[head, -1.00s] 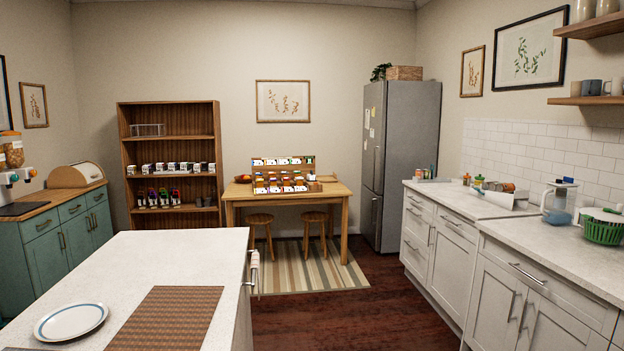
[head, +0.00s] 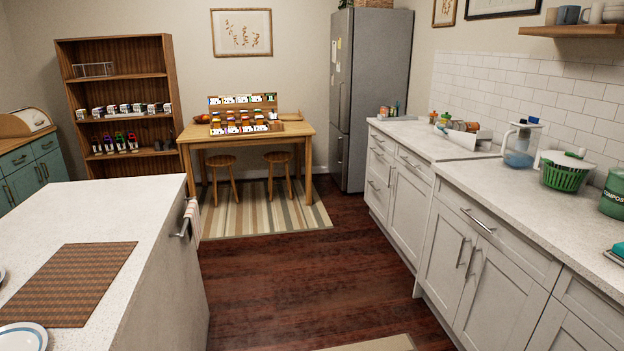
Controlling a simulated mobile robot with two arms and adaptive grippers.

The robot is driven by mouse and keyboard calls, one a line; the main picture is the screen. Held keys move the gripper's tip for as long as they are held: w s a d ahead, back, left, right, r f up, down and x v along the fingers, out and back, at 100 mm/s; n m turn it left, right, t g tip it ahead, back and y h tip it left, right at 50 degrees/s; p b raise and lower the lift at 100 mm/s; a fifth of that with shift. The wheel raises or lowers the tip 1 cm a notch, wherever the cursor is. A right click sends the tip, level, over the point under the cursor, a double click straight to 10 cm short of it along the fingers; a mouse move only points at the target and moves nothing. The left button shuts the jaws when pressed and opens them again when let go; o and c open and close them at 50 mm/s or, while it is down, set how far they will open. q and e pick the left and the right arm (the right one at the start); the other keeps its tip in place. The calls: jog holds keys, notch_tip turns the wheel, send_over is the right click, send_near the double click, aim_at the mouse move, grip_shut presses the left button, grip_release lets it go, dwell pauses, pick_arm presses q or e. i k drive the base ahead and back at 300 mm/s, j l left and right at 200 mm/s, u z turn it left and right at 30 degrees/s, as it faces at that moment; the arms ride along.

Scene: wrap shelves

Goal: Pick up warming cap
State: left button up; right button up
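I cannot pick out a warming cap at this distance. Small packages (head: 132,108) stand in a row on a middle shelf of the brown wooden shelf unit (head: 112,47), at the left in the head view. Dark items with coloured tops (head: 119,142) stand on the shelf below. A tiered rack of small colourful packs (head: 240,112) stands on the wooden table (head: 300,130) against the back wall. Too small to tell what each pack is. Neither of my grippers is in view.
A white island (head: 150,205) with a woven mat (head: 70,283) is at left. White counters (head: 480,175) run along the right, holding a pitcher (head: 521,145) and green basket (head: 565,175). Two stools (head: 220,162) stand at the table. Dark wooden floor (head: 290,270) lies open between island and counters.

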aim_at(272, 115)
jog(key=i+l+u, duration=0.1)
jog(key=i, duration=0.4)
jog(key=i+l+u, duration=0.15)
jog(key=i, duration=0.35)
jog(key=i+l+u, duration=0.1)
jog(key=i+l, duration=0.25)
jog(key=i, duration=0.15)
jog(key=i+u, duration=0.1)
jog(key=i, duration=3.5)
jog(key=i+u, duration=0.1)
jog(key=i, duration=1.7)
